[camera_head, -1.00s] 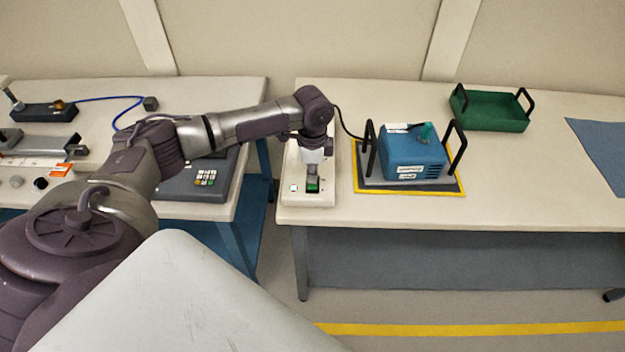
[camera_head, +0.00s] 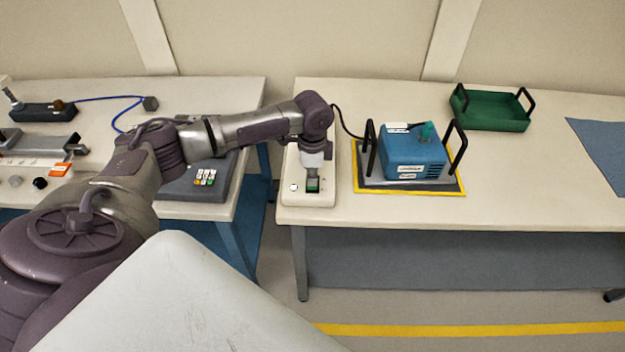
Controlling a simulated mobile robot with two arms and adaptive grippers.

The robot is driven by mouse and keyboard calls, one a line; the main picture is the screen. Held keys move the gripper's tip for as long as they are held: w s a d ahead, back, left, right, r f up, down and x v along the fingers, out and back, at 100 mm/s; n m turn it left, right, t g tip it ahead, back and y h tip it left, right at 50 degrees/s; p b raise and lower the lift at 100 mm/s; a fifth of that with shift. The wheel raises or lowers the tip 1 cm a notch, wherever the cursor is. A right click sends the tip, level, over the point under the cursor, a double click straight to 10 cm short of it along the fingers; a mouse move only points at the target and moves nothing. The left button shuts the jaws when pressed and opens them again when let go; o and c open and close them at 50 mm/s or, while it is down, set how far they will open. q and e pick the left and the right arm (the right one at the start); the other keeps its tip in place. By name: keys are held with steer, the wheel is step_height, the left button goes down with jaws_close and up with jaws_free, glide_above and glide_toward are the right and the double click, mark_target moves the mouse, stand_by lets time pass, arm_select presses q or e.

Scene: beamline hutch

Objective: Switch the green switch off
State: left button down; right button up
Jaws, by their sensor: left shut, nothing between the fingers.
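The green switch (camera_head: 313,185) sits near the front end of a white box on the left edge of the right-hand table. A small light square (camera_head: 293,186) is on the box to its left. My left gripper (camera_head: 312,175) points down right at the switch, with its fingers shut and empty. The fingertips cover the back part of the switch, and I cannot tell whether they touch it. The switch's exact tilt is too small to make out. My right gripper is not in view.
A blue device (camera_head: 415,158) with black handles stands on a yellow-edged mat to the right. A green tray (camera_head: 492,110) is farther back. A dark keypad unit (camera_head: 190,185) is on the left table, across a gap. The right table's front is clear.

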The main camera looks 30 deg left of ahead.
arm_select(q)
steer(key=shift+f, duration=0.5)
step_height(320, 180, up, 7)
steer(key=p, duration=0.8)
stand_by(0.4)
stand_by(0.4)
